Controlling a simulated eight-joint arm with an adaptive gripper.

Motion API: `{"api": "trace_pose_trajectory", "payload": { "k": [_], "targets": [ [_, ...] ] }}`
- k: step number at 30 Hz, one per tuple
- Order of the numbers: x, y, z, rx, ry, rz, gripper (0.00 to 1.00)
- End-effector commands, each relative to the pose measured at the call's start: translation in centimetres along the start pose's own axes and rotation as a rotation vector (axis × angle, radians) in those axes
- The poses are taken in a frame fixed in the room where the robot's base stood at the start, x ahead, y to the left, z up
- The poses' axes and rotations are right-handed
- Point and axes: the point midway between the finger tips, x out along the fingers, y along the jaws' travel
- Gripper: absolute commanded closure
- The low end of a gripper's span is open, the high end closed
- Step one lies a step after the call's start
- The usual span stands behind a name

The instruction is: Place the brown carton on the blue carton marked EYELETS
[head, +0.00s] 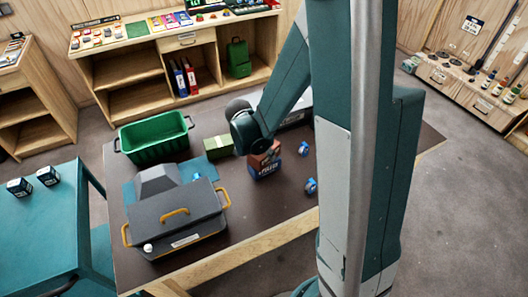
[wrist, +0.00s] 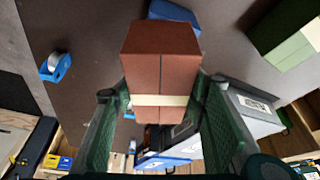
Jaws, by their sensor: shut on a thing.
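The brown carton (head: 268,155) is in my gripper (head: 258,143) near the middle of the dark table. In the wrist view the carton (wrist: 160,45) fills the space between the two fingers of my gripper (wrist: 161,88), with a pale tape strip across it. The fingers are shut on its sides. A blue carton (head: 264,170) shows directly below the brown one in the head view; its lettering is too small to read as EYELETS. In the wrist view a blue piece (wrist: 173,13) shows past the brown carton's far end. I cannot tell whether the cartons touch.
A green carton (head: 218,147) stands close on the left, a green bin (head: 152,138) beyond it. A grey case (head: 175,222) with yellow handles lies front left. Two blue tape dispensers (head: 304,148) (head: 311,186) are on the right. The table's front middle is clear.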

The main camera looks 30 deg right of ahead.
Motion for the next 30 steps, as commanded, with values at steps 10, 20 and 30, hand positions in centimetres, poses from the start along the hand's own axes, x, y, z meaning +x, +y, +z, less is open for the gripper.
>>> {"api": "trace_pose_trajectory", "payload": {
  "k": [10, 20, 30],
  "targets": [
    [0.2, 0.0, 0.1, 0.000, 0.000, 0.000, 0.43],
    [0.2, 0.0, 0.1, 0.000, 0.000, 0.000, 0.43],
    [-1.4, 0.0, 0.0, -0.001, 0.000, 0.000, 0.43]
  ]
}}
